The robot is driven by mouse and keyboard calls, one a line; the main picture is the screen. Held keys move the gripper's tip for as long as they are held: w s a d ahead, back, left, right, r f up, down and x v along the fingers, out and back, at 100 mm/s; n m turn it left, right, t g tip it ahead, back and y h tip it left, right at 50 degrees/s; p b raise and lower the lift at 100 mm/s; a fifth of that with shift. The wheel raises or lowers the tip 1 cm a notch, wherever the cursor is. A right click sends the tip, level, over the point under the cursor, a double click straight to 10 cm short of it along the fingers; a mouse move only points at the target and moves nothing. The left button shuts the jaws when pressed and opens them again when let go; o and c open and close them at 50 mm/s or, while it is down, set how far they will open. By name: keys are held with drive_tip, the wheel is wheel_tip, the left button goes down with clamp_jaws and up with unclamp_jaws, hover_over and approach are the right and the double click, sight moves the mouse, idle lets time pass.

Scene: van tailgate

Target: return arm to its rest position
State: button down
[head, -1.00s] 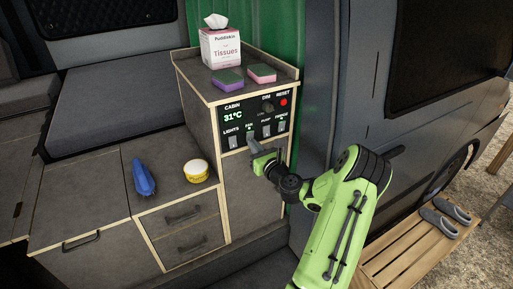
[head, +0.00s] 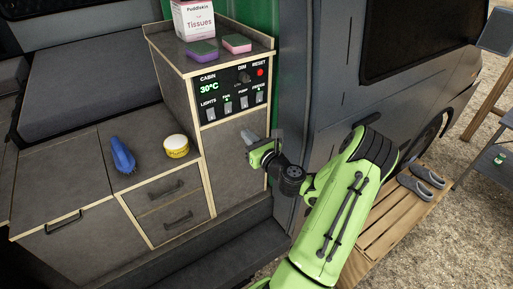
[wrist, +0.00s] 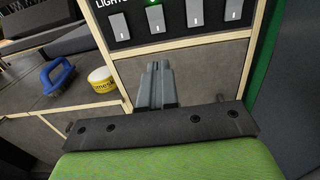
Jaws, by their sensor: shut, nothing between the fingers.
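My gripper (head: 248,138) is on the end of my green arm, in front of the bare grey cabinet front below the switch panel (head: 229,92). Its grey fingers are together and hold nothing, as the wrist view also shows (wrist: 155,85). The panel has a row of rocker switches, a dial and a red reset button. Its display reads 30°C, and green marks show by some switch labels. In the wrist view the switches (wrist: 194,13) are beyond the fingertips, with a lit green mark over the second one. Any gap between fingers and cabinet is hard to judge.
A tissue box (head: 194,20) and two sponges (head: 237,43) sit on the cabinet top. A blue brush (head: 122,155) and a yellow tub (head: 177,146) are on the lower counter. Shoes (head: 421,182) lie on a slatted wooden bench (head: 393,222) at right.

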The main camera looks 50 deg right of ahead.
drive_tip(key=v, duration=0.4)
drive_tip(key=shift+s+f+b, duration=0.1)
drive_tip(key=shift+s+b, duration=0.1)
drive_tip(key=shift+b, duration=0.1)
drive_tip(key=shift+a, duration=0.15)
